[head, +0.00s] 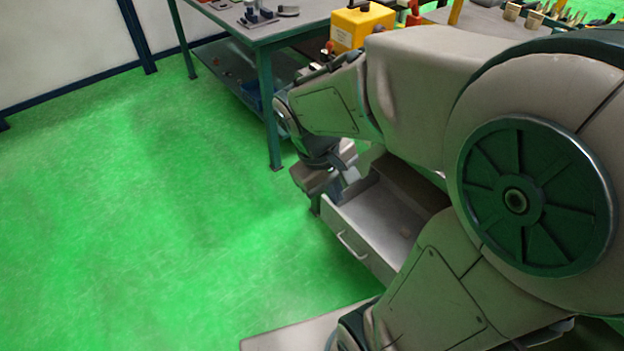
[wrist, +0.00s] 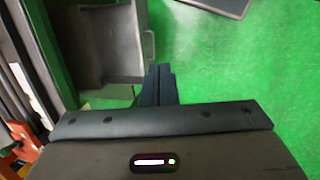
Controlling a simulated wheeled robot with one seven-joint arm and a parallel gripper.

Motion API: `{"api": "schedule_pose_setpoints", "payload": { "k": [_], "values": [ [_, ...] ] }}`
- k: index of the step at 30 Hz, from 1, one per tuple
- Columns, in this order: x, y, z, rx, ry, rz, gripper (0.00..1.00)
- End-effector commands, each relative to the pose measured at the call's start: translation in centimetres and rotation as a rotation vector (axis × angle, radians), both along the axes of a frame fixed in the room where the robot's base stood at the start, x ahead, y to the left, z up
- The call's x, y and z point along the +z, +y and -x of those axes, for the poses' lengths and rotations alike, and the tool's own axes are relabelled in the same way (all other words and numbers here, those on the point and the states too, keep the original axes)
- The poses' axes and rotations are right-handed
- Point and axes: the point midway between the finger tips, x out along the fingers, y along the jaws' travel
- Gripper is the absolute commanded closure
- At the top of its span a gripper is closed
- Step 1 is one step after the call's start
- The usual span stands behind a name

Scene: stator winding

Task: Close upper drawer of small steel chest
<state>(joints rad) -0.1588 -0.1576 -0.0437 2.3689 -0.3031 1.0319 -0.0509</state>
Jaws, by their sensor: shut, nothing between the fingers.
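A grey steel drawer (head: 375,225) stands pulled open in the head view, with a bar handle (head: 351,245) on its front. The chest itself is mostly hidden behind my arm. In the wrist view the open drawer (wrist: 112,68) is at upper left and its handle (wrist: 149,46) sticks out to the right. My gripper (wrist: 160,72) is shut and empty, its fingers close to the drawer's near front corner. Whether they touch it, I cannot tell. In the head view my gripper (head: 316,205) hangs beside the drawer's far front corner.
A green-legged workbench (head: 265,105) with a lower shelf stands behind my gripper. The green floor (head: 170,200) in front of the drawer is clear. A grey flat surface (head: 290,335) lies at the bottom.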

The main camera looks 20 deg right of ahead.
Motion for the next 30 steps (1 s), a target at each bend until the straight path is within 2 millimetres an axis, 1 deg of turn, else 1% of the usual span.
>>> {"api": "schedule_pose_setpoints", "payload": {
  "k": [1, 8, 12, 14, 15, 16, 22, 27, 30],
  "values": [
    [-3.3, -0.2, -0.8, 0.045, 0.056, 0.045, 1.00],
    [-11.6, -1.2, -4.5, 0.264, 0.271, 0.277, 1.00],
    [-16.8, -1.3, -7.0, 0.404, 0.392, 0.428, 1.00],
    [-19.1, -1.2, -8.1, 0.465, 0.441, 0.497, 1.00],
    [-20.6, -1.1, -8.8, 0.507, 0.473, 0.542, 1.00],
    [-21.8, -1.0, -9.4, 0.535, 0.497, 0.578, 1.00],
    [-29.9, 0.2, -13.1, 0.741, 0.640, 0.820, 1.00],
    [-36.7, 2.0, -16.0, 0.910, 0.739, 1.032, 1.00],
    [-40.0, 3.1, -17.2, 0.991, 0.778, 1.140, 1.00]
  ]
}}
